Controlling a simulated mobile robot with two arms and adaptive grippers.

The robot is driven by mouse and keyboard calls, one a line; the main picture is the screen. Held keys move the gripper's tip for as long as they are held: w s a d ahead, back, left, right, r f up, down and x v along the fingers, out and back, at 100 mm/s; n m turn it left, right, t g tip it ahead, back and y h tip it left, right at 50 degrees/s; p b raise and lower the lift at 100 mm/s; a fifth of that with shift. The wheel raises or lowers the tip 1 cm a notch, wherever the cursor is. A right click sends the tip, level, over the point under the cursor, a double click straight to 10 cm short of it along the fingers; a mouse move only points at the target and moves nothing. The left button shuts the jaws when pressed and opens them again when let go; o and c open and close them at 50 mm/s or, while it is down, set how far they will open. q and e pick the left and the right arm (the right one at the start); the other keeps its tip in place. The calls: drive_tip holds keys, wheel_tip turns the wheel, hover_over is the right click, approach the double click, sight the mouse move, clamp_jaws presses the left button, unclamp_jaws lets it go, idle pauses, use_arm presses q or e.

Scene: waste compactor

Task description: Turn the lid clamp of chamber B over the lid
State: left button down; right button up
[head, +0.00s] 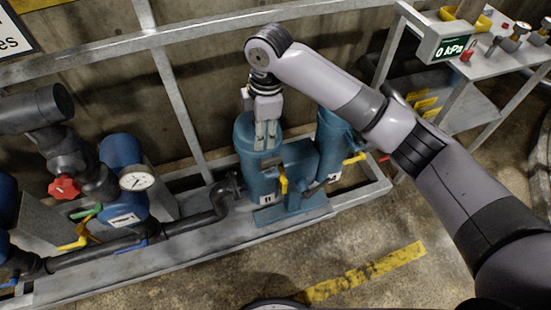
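Two blue upright cylinders stand side by side in the middle of the head view, a left one (249,178) and a right one (333,150). Each has a small plate low on its front, too small to read surely, so I cannot tell which is chamber B. My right gripper (266,145) points down at the top of the left cylinder, its fingers close together in front of the lid area. I cannot tell whether they touch or hold anything. The lid clamp is not clearly visible; the gripper covers that spot. My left gripper is not in view.
Yellow handles (283,181) (355,158) sit beside the cylinders. Dark pipework, a gauge (135,178) and a red knob (64,188) are at left. A metal rail frame (180,97) stands behind. A 0 kPa display (453,48) is on the bench at right.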

sight(271, 159)
wheel_tip(271, 159, up, 3)
drive_tip(key=w+d+n+h, duration=0.1)
drive_tip(key=d, duration=0.1)
wheel_tip(271, 159, down, 17)
drive_tip(key=shift+w+r+p, duration=0.1)
drive_tip(key=shift+p, duration=1.15)
drive_tip(key=shift+c, duration=0.5)
clamp_jaws()
